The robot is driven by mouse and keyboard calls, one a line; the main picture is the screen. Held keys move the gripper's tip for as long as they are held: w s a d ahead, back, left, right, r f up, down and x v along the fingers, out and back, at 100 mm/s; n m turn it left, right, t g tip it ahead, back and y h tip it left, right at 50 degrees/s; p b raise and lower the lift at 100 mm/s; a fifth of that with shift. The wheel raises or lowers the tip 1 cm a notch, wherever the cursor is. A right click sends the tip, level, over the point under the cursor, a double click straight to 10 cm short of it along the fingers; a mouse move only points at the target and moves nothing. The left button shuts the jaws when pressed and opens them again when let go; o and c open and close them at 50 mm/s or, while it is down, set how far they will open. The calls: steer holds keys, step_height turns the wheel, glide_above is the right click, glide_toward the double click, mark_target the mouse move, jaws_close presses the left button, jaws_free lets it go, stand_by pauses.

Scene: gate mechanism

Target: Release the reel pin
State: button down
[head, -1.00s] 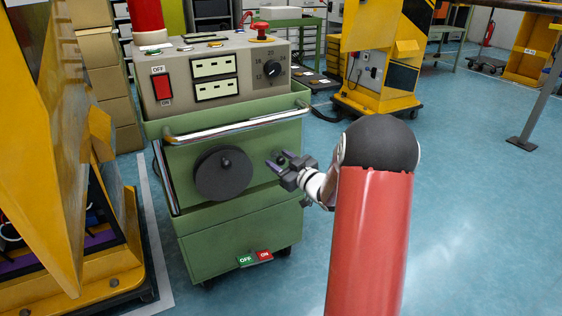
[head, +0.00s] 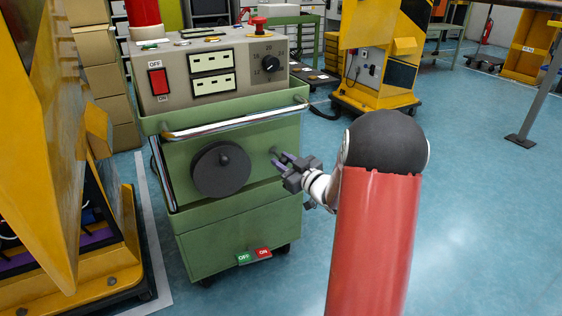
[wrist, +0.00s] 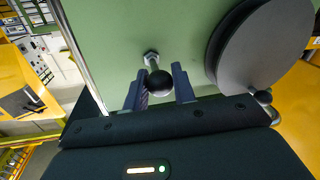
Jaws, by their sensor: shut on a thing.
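The reel pin has a round black knob (wrist: 159,84) on a short metal shaft (wrist: 151,60) that comes out of the green panel. My gripper (wrist: 160,76) is shut on the knob, with one finger on each side of it in the wrist view. In the head view my gripper (head: 282,159) stands just off the front of the green machine, right of the dark grey reel (head: 221,172). A small pale part of the pin (head: 275,150) shows at the panel there; the fingers hide most of the knob.
The reel also shows at the upper right of the wrist view (wrist: 262,45), close to my gripper. A chrome handrail (head: 235,123) runs above the reel. A yellow cabinet (head: 45,150) stands at left. The blue floor at right is open.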

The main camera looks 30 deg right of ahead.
steer(key=c, duration=1.2)
jaws_free()
steer(key=shift+s, duration=0.15)
steer(key=shift+s, duration=0.1)
steer(key=v, duration=0.7)
steer(key=shift+s+d, duration=0.1)
steer(key=shift+s, duration=0.2)
steer(key=s+a+r+m+g+h+p, duration=0.2)
steer(key=s+a+r+m+g+h, duration=0.25)
steer(key=a+r+h, duration=0.35)
steer(key=s+a+g+y, duration=0.1)
steer(key=s+a+g, duration=0.1)
steer(key=s+a, duration=0.2)
steer(key=s+a+g+y, duration=0.1)
steer(key=s+a+g, duration=0.2)
steer(key=s, duration=0.6)
steer(key=s+a+g+y+p, duration=0.1)
steer(key=s+a+g+y, duration=0.1)
steer(key=s+a, duration=0.3)
steer(key=shift+s+f+g, duration=0.1)
steer(key=shift+s+g, duration=0.05)
steer(key=shift+s, duration=0.5)
steer(key=shift+s+f+g, duration=0.1)
steer(key=shift+s+f, duration=0.05)
steer(key=shift+s, duration=0.5)
